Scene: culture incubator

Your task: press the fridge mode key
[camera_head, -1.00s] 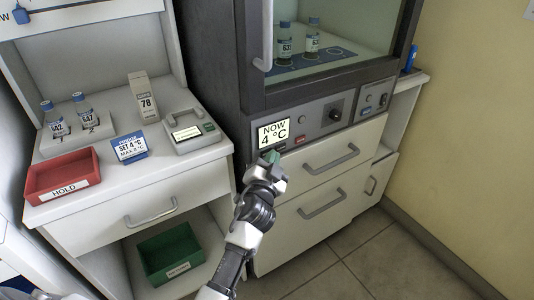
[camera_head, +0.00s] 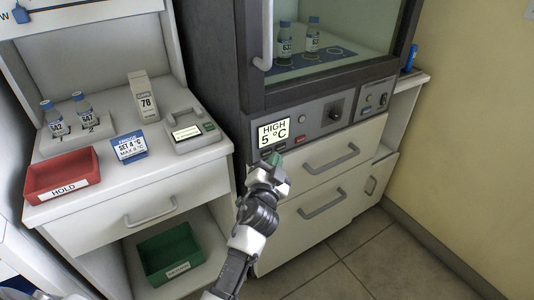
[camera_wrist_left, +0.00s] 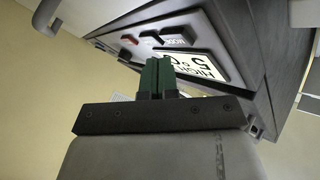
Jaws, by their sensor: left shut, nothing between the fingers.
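The fridge display (camera_head: 273,134) on the grey control panel reads HIGH 5 °C. It also shows upside down in the left wrist view (camera_wrist_left: 203,68). My right gripper is not in view.
A red button (camera_wrist_left: 130,39) and a dark knob (camera_head: 336,115) are on the panel. White drawers with handles (camera_head: 331,157) lie below it. The side counter holds a red HOLD tray (camera_head: 88,160), a blue SET 4 °C sign (camera_head: 130,146) and bottles.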

